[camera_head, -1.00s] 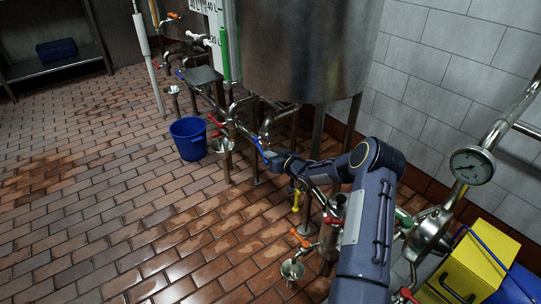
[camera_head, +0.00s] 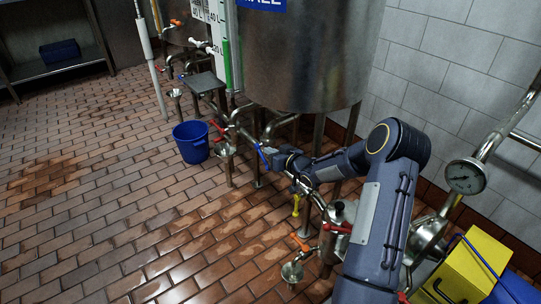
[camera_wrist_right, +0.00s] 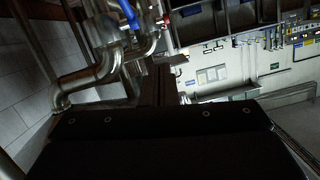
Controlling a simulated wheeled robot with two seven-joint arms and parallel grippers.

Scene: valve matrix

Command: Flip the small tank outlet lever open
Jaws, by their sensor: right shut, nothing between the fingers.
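The steel tank (camera_head: 305,70) has a blue label ending in "ALL", cut off by the top edge of the head view. Below it is pipework with a blue lever (camera_head: 263,156), slanting down to the right. The blue lever also shows at the top of the right wrist view (camera_wrist_right: 130,14). My right gripper (camera_head: 277,159) is shut and empty, just right of the lever's lower end. I cannot tell whether it touches the lever. In the right wrist view its dark fingers (camera_wrist_right: 161,85) are together, below and right of the lever. My left gripper is not in view.
Red levers (camera_head: 218,128) sit left of the blue one, and a yellow lever (camera_head: 296,205) hangs below my arm. An orange lever (camera_head: 299,242) is lower. A blue bucket (camera_head: 190,142) stands on the tiles. A yellow box (camera_head: 478,275) is at right. The floor at left is clear.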

